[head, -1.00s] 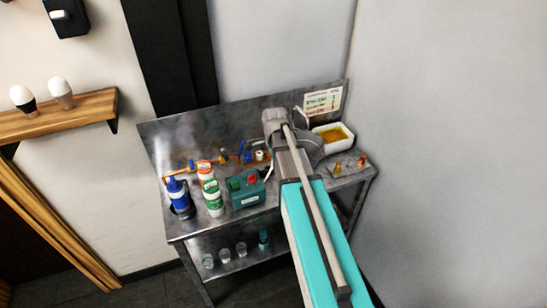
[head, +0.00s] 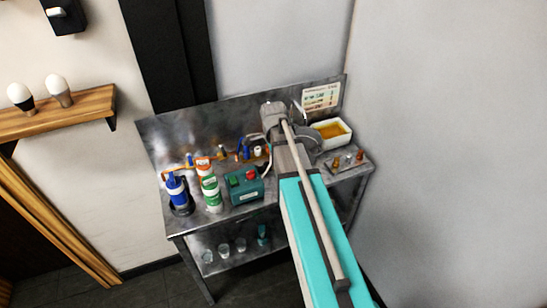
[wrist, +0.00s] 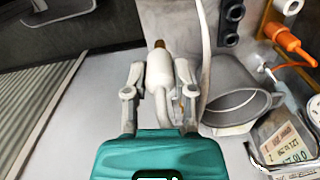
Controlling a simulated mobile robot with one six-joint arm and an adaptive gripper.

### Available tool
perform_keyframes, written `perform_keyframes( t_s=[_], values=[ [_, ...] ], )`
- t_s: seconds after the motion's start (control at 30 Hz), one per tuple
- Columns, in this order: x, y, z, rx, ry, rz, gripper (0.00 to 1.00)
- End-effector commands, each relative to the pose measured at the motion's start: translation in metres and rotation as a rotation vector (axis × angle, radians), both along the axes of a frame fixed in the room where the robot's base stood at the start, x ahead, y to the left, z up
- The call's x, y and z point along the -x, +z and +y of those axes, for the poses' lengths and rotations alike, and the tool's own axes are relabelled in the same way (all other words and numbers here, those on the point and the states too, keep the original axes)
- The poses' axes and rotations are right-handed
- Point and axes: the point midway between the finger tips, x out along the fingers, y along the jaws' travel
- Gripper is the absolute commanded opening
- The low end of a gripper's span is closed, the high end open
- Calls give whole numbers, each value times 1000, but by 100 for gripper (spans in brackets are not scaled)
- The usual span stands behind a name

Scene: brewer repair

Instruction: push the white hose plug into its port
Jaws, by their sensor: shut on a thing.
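My gripper (wrist: 159,74) is shut on the white hose plug (wrist: 158,72), held between its two fingers in the wrist view. The plug is a white cylinder with a brown-orange tip pointing away from my gripper. A white hose (wrist: 205,40) hangs in a curve just right of it. The tip looks free of any port. Dark round openings (wrist: 233,13) show on a panel at upper right, apart from the plug; I cannot tell which is its port. In the head view my arm hides the gripper and plug.
A grey cup-like part (wrist: 238,92) lies right of my gripper, near an orange plug (wrist: 289,40) and a printed card (wrist: 290,135). On the steel bench are a green box (head: 244,186), bottles (head: 178,193) and a white tray (head: 345,139). Walls close in behind and right.

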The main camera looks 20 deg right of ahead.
Motion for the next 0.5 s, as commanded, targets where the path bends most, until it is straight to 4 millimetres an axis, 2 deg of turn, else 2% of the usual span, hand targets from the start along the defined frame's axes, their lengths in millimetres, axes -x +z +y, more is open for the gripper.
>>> perform_keyframes(
  t_s=[0.5],
  values=[
    [0,21,0,0,0,0,0]
  ],
)
